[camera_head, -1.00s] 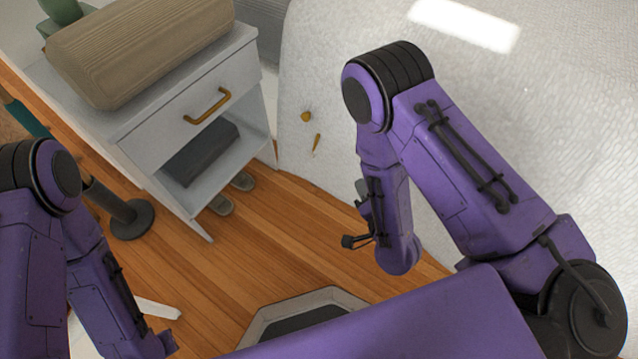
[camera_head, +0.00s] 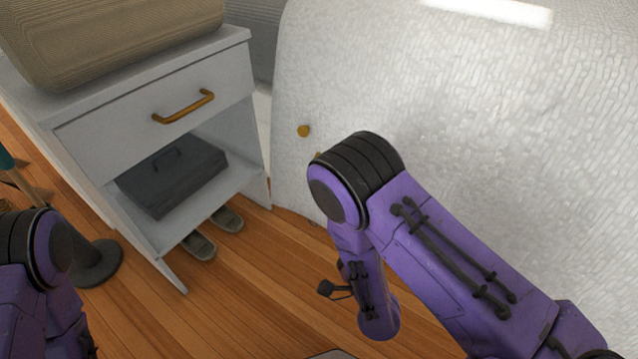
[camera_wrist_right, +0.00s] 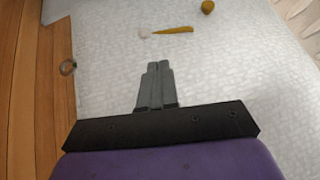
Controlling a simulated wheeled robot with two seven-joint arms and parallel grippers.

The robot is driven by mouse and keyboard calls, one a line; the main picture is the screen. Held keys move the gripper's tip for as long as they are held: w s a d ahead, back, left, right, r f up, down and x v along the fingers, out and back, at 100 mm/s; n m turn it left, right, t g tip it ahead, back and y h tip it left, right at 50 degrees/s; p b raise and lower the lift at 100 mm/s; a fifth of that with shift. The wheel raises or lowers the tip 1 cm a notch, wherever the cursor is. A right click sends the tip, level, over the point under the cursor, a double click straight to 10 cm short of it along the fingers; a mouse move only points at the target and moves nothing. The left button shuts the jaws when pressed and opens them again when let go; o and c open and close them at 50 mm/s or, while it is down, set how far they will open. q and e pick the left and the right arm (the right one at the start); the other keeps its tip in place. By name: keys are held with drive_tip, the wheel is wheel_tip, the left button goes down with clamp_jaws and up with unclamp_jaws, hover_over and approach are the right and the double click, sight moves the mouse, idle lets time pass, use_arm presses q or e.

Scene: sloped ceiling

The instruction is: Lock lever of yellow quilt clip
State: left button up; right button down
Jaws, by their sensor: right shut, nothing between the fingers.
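Two yellow parts lie against the white quilt (camera_head: 430,90): a rounded yellow knob (camera_head: 303,130) and a slim yellow lever-like piece (camera_head: 318,155), mostly hidden behind my right arm in the head view. In the right wrist view, the rounded knob (camera_wrist_right: 208,6) is at the top edge. The slim piece (camera_wrist_right: 172,30) lies below and left of it, with a pale tip at its left end. My right gripper (camera_wrist_right: 158,66) is shut and empty, its fingertips pointing toward the slim piece and apart from it in the picture. My left gripper is out of view.
A white nightstand (camera_head: 95,140) with a gold drawer handle stands left of the quilt, with a dark box (camera_head: 175,178) on its shelf and slippers (camera_head: 200,245) below. Open floor lies in front.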

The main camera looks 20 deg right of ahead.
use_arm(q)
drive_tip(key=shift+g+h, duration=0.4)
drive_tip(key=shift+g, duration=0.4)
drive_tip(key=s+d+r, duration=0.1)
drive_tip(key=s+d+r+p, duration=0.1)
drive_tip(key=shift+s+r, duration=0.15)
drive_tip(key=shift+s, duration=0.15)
use_arm(e)
drive_tip(key=w+r, duration=0.2)
drive_tip(key=w, duration=1.1)
drive_tip(key=shift+a, duration=0.35)
